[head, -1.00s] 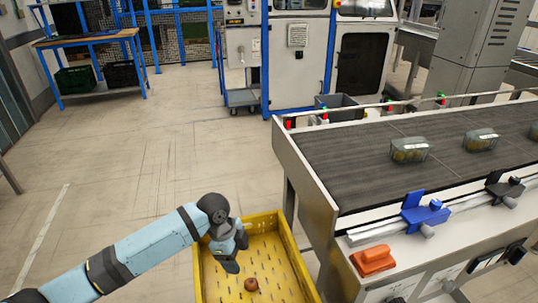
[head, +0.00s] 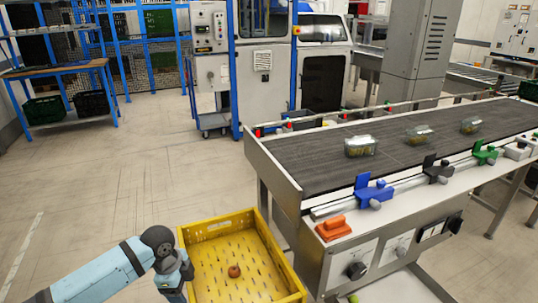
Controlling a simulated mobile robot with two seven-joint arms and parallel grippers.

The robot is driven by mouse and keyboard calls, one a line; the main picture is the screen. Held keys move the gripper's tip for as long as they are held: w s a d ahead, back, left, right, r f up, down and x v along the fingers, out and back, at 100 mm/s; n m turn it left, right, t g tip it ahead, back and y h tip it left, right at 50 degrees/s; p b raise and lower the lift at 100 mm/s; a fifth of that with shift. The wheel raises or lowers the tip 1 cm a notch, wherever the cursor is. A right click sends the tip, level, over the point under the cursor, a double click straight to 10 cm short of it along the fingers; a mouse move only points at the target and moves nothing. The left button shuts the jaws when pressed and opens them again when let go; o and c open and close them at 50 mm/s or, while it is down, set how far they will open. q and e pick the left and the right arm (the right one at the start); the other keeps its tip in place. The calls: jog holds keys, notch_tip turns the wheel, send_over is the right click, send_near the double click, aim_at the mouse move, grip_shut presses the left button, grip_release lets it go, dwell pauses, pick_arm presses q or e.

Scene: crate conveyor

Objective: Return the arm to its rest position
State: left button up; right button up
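My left arm comes in from the lower left, and its gripper (head: 172,290) hangs beside the left wall of the yellow crate, at the bottom of the picture. I cannot tell whether its fingers are open or shut. The yellow crate (head: 217,225) stands low in front of the conveyor. A small reddish-brown round thing (head: 234,271) lies on its slotted floor, apart from the gripper. My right arm and gripper are not in view.
The conveyor (head: 300,165) stands to the right, carrying clear packs (head: 361,146). Blue (head: 373,191) and green clamps line its front rail, near an orange block (head: 333,228). A small green round thing (head: 353,299) shows below. The floor at left is clear.

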pick_arm(q)
jog(key=a+n+y, duration=0.2)
jog(key=a+y, duration=0.1)
jog(key=a, duration=1.9)
jog(key=s+d+f+n+t+h, duration=0.1)
jog(key=s+d+f+n+t, duration=0.3)
jog(key=s+f, duration=0.55)
jog(key=s+d+r+t+h, duration=0.25)
jog(key=s+t, duration=0.25)
jog(key=s, duration=0.7)
jog(key=d+r+n+t+h, duration=0.15)
jog(key=d+n, duration=0.75)
jog(key=d, duration=1)
notch_tip(320, 180, up, 17)
jog(key=s+a+p, duration=0.1)
jog(key=p, duration=2.2)
jog(key=shift+s+f+t+y, duration=0.15)
jog(key=shift+s+t+y, duration=0.1)
jog(key=shift+t+y, duration=0.15)
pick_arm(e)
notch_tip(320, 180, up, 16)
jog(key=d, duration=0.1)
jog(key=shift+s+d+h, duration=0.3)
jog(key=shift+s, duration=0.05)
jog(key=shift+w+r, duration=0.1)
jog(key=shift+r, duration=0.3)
